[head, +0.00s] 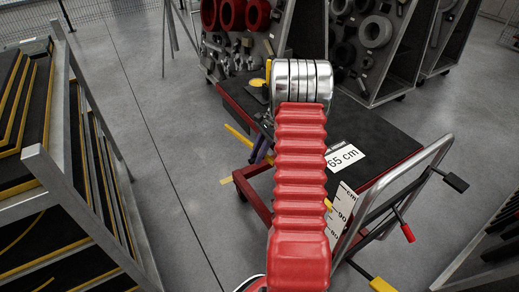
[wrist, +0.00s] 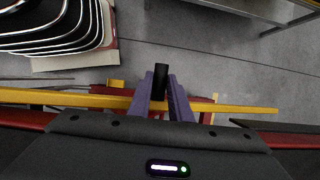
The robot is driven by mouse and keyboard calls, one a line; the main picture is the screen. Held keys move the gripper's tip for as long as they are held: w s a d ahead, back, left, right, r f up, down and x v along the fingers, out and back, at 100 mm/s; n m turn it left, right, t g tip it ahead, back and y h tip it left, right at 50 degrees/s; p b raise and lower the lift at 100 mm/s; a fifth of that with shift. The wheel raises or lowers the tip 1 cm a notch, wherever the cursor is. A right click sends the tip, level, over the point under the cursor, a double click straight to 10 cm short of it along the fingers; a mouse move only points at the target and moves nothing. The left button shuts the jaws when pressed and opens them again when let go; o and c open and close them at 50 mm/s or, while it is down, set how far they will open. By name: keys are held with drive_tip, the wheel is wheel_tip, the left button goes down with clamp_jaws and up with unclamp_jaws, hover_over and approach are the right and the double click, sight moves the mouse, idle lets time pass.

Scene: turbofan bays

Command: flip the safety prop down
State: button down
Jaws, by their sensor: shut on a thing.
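My gripper (wrist: 160,88) has purple fingers, closed around a short black cylindrical grip (wrist: 161,74). A long yellow bar (wrist: 230,107) runs across the wrist view at the fingers and is likely the safety prop. I cannot tell whether the black grip is joined to it. In the head view, part of a yellow bar (head: 239,136) shows left of my red arm, beside the lift cart (head: 378,133) with its black top and red frame. The purple fingers (head: 262,148) show only partly there; my arm hides the grip.
The cart's grey push handle (head: 437,155), a red-tipped lever (head: 408,232) and a yellow pedal (head: 382,285) are at lower right. A grey rack (head: 62,190) stands at left, and parts bins (head: 372,40) stand behind. Floor (head: 170,150) between rack and cart is clear.

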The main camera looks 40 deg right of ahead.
drive_tip(key=shift+w, duration=0.2)
drive_tip(key=c, duration=1.6)
unclamp_jaws()
drive_tip(key=shift+c, duration=0.2)
drive_tip(key=shift+r, duration=0.1)
drive_tip(key=v, duration=1.3)
drive_tip(key=shift+s+d+r, duration=0.1)
drive_tip(key=shift+d+r, duration=0.15)
drive_tip(key=shift+r, duration=0.05)
drive_tip(key=shift+a, duration=0.1)
